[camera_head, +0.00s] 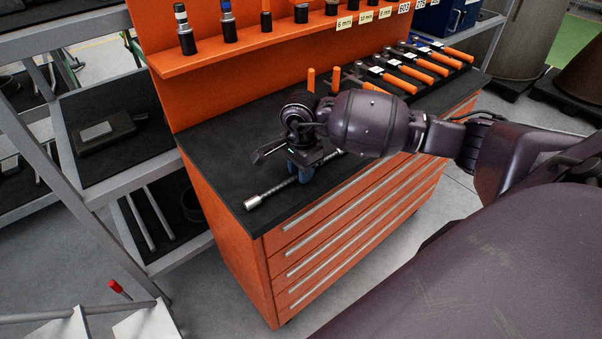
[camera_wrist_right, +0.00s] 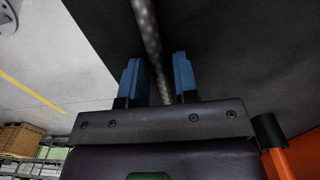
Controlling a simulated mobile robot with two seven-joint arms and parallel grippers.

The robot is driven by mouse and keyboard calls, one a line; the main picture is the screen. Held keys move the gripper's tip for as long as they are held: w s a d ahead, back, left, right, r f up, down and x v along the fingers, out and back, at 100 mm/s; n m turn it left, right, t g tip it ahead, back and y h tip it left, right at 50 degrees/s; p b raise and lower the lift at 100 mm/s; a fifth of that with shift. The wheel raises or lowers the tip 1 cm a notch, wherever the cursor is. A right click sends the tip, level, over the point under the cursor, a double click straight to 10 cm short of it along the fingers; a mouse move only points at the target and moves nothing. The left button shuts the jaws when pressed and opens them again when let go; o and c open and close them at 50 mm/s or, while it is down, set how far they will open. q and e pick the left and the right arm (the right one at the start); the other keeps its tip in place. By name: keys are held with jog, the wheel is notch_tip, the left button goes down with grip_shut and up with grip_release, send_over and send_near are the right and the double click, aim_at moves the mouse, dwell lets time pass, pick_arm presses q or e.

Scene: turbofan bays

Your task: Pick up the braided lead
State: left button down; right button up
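The braided lead (camera_head: 273,189) lies across the dark top of the orange cabinet, near its front edge. Its bright metal end (camera_head: 252,202) points to the near left. My right gripper (camera_head: 301,174) points down over the lead's middle and hides part of it. In the right wrist view the braided lead (camera_wrist_right: 148,30) runs between the two blue fingers of the right gripper (camera_wrist_right: 159,78). The fingers stand apart, with a gap showing on either side of the lead. My left gripper is not in view.
Orange-handled tools (camera_head: 420,70) lie in a row at the back right of the cabinet top (camera_head: 215,145). Sockets stand on an orange ledge (camera_head: 215,55) behind. A grey shelf rack (camera_head: 70,150) stands close at the left. The top's left part is clear.

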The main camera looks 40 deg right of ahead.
grip_shut()
